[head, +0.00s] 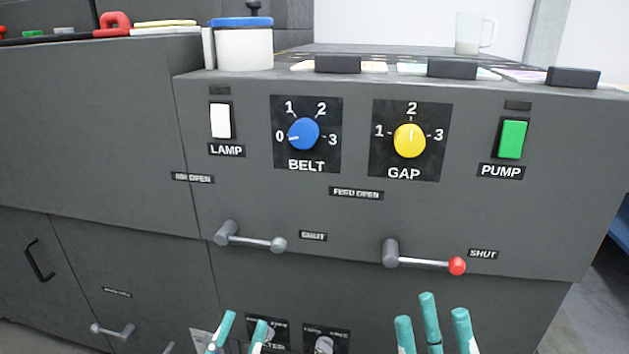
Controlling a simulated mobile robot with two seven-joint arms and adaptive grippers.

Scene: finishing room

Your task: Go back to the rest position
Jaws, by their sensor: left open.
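My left gripper (240,333) is at the bottom edge of the head view, left of centre, with teal fingertips apart and nothing between them. My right gripper (433,325) is at the bottom, right of centre. Its three teal fingers point up, spread apart and empty. Both grippers appear in front of the lower part of the grey machine (330,225), below its levers. Their palms and most of my arms are out of view.
The panel has a blue BELT knob (303,134) pointing at 0, a yellow GAP knob (410,141) pointing at 2, a white LAMP switch (220,121) and a green PUMP switch (512,139). A grey-ball lever (250,240) and red-ball lever (425,262) point right, towards SHUT labels.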

